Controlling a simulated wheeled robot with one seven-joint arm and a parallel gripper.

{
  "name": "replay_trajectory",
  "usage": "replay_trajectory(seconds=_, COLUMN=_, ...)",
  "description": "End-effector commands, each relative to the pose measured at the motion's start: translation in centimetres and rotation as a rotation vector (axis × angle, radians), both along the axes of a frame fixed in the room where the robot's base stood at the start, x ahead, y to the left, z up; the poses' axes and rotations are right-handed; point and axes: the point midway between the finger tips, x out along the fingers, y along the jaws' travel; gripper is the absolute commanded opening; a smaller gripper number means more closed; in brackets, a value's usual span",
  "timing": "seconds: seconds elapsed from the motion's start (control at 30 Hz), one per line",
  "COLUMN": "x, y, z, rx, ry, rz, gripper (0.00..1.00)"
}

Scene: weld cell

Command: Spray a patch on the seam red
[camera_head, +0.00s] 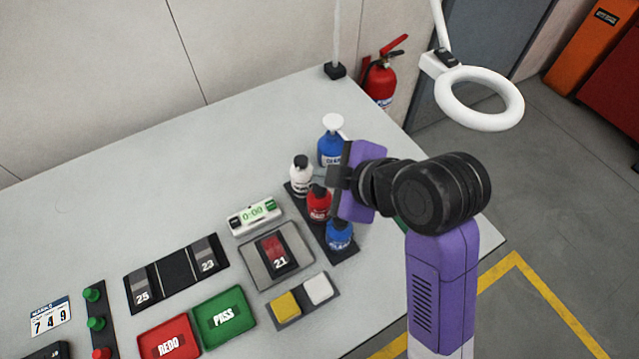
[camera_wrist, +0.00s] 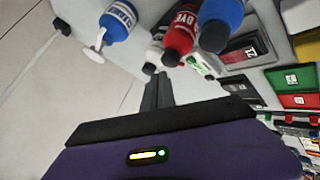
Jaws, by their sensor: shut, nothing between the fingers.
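A red bottle with a black cap (camera_head: 319,203) stands between a white bottle (camera_head: 300,177) and a blue bottle (camera_head: 340,236) on a dark strip. In the wrist view the red bottle (camera_wrist: 181,32) reads "DYE". A plate marked 21 (camera_head: 277,256) sits in a grey holder (camera_head: 252,270); its upper part looks red. I cannot make out the seam itself. My gripper (camera_head: 335,178) is shut and empty, just right of the white bottle in the picture and partly in front of the bottle row. Its fingers show closed together in the wrist view (camera_wrist: 158,92).
A blue cleaner bottle with white top (camera_head: 330,150) stands behind my gripper. A timer (camera_head: 254,215), plates 25 and 23 in a dark rack (camera_head: 176,272), red REDO (camera_head: 168,340) and green PASS (camera_head: 224,319) trays are left. A ring lamp (camera_head: 478,98) hangs right. The table's back left is clear.

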Motion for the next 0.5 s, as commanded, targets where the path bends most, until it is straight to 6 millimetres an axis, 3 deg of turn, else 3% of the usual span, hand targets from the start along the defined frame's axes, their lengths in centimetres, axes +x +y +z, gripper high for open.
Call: replay_trajectory(seconds=0.5, x=0.01, y=-0.01, z=-0.81, rx=0.000, ry=0.000, rz=0.000, gripper=0.00)
